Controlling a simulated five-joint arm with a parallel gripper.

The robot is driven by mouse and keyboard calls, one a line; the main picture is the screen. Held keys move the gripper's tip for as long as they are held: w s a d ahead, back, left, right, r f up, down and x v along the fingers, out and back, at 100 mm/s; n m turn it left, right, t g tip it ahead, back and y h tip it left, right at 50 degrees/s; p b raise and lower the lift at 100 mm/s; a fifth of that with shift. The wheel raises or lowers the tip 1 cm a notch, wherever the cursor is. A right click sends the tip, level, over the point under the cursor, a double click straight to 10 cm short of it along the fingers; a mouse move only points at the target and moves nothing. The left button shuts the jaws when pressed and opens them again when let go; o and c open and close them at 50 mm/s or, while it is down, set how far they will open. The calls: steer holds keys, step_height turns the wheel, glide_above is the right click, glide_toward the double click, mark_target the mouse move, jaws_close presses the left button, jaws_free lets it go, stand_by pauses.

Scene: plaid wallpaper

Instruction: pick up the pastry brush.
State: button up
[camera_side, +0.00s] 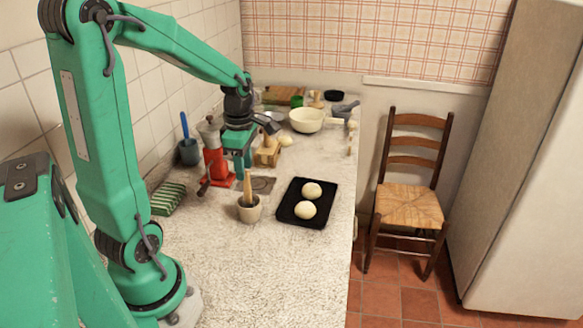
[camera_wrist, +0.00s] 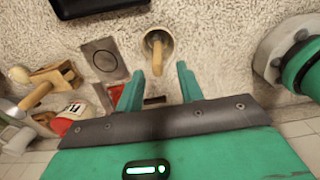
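A wooden handle, which I take to be the pastry brush (camera_side: 247,186), stands up out of a small cream cup (camera_side: 250,212). Its lower end is hidden inside the cup. In the wrist view the handle (camera_wrist: 157,62) points toward me from the cup (camera_wrist: 168,38). My gripper (camera_side: 239,170) points down, behind the cup in the side view and apart from the handle. In the wrist view my gripper (camera_wrist: 160,70) has its two teal fingers spread, with the handle's end showing near the gap between their tips. Nothing is held.
A black tray (camera_side: 291,217) with two dough balls lies right of the cup. A dark pot with a blue handle (camera_side: 187,150) stands by the wall. The front counter is clear.

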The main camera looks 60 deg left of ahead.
steer(key=shift+f, duration=1.25)
steer(key=shift+f, duration=0.1)
glide_above(249, 205)
steer(key=shift+w+a+f, duration=0.1)
steer(key=shift+a+f, duration=0.05)
steer(key=shift+f, duration=1.1)
steer(key=shift+a+f, duration=0.15)
steer(key=shift+f, duration=1.1)
jaws_close()
